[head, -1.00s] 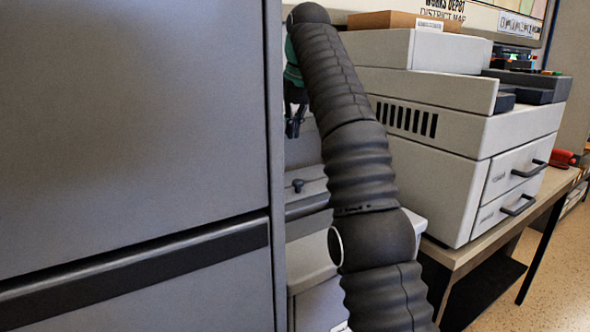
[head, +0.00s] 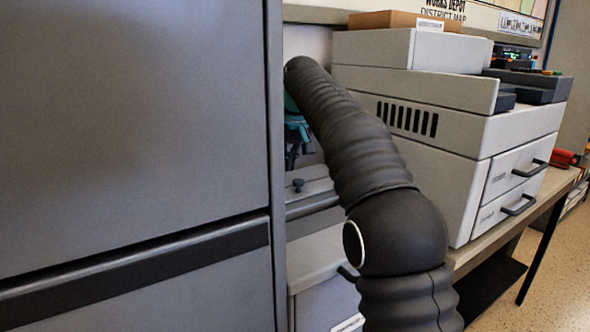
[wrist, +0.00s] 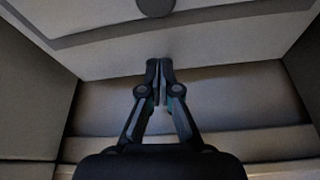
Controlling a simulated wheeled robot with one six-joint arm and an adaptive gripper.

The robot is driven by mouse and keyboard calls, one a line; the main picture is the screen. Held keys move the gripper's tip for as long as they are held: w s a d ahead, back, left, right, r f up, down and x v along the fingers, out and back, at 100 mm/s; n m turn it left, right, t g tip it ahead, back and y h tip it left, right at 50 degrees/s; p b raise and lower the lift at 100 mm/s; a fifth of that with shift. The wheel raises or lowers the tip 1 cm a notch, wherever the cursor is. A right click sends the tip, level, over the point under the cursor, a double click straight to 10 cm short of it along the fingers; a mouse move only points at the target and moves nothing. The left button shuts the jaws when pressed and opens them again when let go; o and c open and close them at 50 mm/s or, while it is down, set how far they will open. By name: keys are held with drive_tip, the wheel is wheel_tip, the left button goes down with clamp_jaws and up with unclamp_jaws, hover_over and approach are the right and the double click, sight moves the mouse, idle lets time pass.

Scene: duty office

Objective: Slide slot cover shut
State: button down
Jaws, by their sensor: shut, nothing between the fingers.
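A small dark round knob (head: 298,184) stands on a grey panel (head: 318,187), which looks like the slot cover, on a unit behind the tall cabinet. In the wrist view the knob (wrist: 155,6) is cut off by the top edge, on a grey panel (wrist: 225,10). My gripper (head: 291,163) is just above the knob in the head view, partly hidden by the cabinet edge. In the wrist view my gripper (wrist: 160,66) is shut and empty, its tips apart from the knob in the picture. I cannot tell how far the cover is open.
A tall grey cabinet (head: 140,120) fills the left of the head view and hides part of the unit. A printer-like machine (head: 420,150) with drawers stands on a table (head: 490,245) to the right. A lidded grey bin (head: 318,255) is below the unit.

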sight(295, 188)
drive_tip(key=shift+s+d+f+b, duration=0.1)
drive_tip(key=shift+s+d+b, duration=0.2)
drive_tip(key=shift+s, duration=0.3)
drive_tip(key=shift+s+d+f+b, duration=0.15)
drive_tip(key=shift+s+d+b, duration=0.1)
drive_tip(key=shift+s, duration=0.35)
drive_tip(key=shift+s+d+f+b, duration=0.1)
drive_tip(key=shift+s+d+b, duration=0.15)
drive_tip(key=shift+s, duration=0.35)
